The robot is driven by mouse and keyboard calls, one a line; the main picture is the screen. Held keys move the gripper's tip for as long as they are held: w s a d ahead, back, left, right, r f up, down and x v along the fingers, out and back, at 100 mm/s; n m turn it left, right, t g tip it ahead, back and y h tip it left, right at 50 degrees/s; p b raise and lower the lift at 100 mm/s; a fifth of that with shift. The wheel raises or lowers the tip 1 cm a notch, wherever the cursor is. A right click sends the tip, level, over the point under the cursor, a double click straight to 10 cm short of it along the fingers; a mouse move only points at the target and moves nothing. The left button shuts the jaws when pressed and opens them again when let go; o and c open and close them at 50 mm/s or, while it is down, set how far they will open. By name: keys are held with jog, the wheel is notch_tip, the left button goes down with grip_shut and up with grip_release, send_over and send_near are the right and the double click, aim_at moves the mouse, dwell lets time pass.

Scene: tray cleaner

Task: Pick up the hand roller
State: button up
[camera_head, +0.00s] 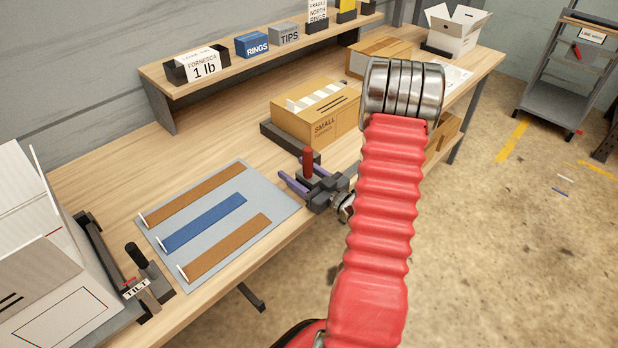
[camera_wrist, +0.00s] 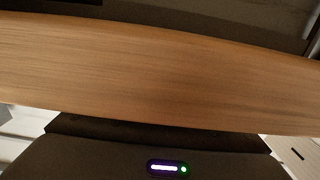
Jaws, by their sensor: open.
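An upright red handle (camera_head: 308,162) stands near the front edge of the bench, by a small dark base; it looks like the hand roller's handle, but its lower end is hidden. My gripper (camera_head: 291,178) is open, with purple fingers pointing left over the bench. The red handle rises right beside the fingers; I cannot tell whether it stands between them or behind them. The wrist view shows no roller.
A grey mat (camera_head: 285,203) with brown and blue strips lies left of my gripper. A carton marked SMALL (camera_head: 322,122) stands behind. A TILT lever (camera_head: 136,257) and white box (camera_head: 60,290) are at left. The wooden bench edge (camera_wrist: 160,75) fills the wrist view.

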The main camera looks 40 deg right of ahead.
aim_at(304, 148)
jog(key=c, duration=1.1)
jog(key=shift+r, duration=0.1)
jog(key=shift+c, duration=0.2)
jog(key=shift+r, duration=4.95)
